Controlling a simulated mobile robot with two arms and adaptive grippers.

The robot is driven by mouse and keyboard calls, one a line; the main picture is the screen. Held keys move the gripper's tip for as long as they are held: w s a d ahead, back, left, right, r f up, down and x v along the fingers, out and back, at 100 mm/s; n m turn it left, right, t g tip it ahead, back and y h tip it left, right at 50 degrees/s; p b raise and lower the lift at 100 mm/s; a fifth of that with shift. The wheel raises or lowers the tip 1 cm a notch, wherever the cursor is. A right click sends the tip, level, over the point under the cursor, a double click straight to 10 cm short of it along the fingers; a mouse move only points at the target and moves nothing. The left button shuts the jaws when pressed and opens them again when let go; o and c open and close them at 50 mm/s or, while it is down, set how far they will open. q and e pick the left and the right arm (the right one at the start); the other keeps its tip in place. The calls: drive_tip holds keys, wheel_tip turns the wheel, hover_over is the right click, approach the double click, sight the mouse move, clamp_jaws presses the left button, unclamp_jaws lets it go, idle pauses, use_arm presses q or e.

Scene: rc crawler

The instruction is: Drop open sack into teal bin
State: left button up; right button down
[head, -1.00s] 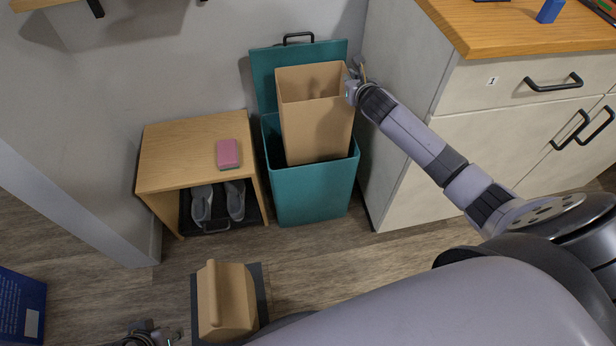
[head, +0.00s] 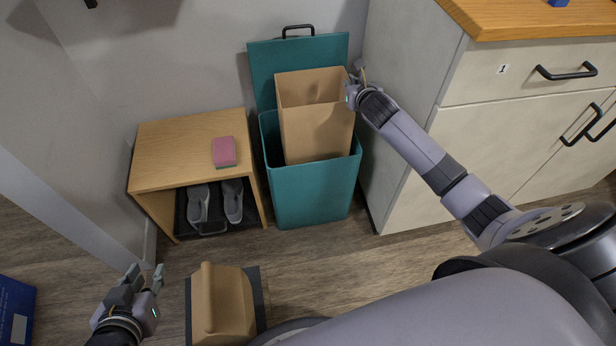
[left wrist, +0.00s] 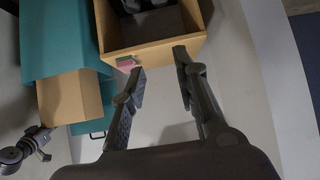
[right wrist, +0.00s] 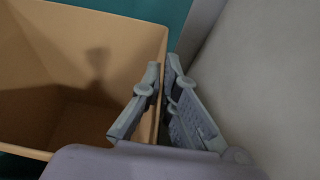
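The open brown paper sack (head: 318,128) stands upright, partly inside the teal bin (head: 312,195), with its upper part above the bin's rim. The bin's lid (head: 300,58) is raised against the wall. My right gripper (head: 350,88) is at the sack's top right edge. In the right wrist view, its fingers (right wrist: 160,90) are closed on the wall of the sack (right wrist: 75,75). My left gripper (head: 145,278) is open and empty, low at the left over the floor. In the left wrist view, its fingers (left wrist: 158,72) are apart with nothing between them.
A closed brown bag (head: 222,305) stands on a dark mat (head: 256,285) right of my left gripper. A wooden bench (head: 165,150) holds a pink sponge (head: 224,152), with grey shoes (head: 232,200) below. A white cabinet (head: 425,185) stands right of the bin.

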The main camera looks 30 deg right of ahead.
use_arm(q)
drive_tip(key=w+d+r+t+h+b, duration=0.1)
drive_tip(key=w+d+r+t, duration=0.1)
drive_tip(key=w+r+t, duration=0.1)
drive_tip(key=shift+w+r+t, duration=0.4)
drive_tip(key=shift+w+r, duration=0.2)
drive_tip(key=shift+r, duration=0.5)
use_arm(e)
drive_tip(key=shift+f, duration=0.55)
drive_tip(key=c, duration=1.7)
unclamp_jaws()
use_arm(q)
drive_tip(key=shift+a, duration=0.1)
use_arm(e)
drive_tip(key=shift+s, duration=0.1)
drive_tip(key=v, duration=1.2)
drive_tip(key=shift+f, duration=0.1)
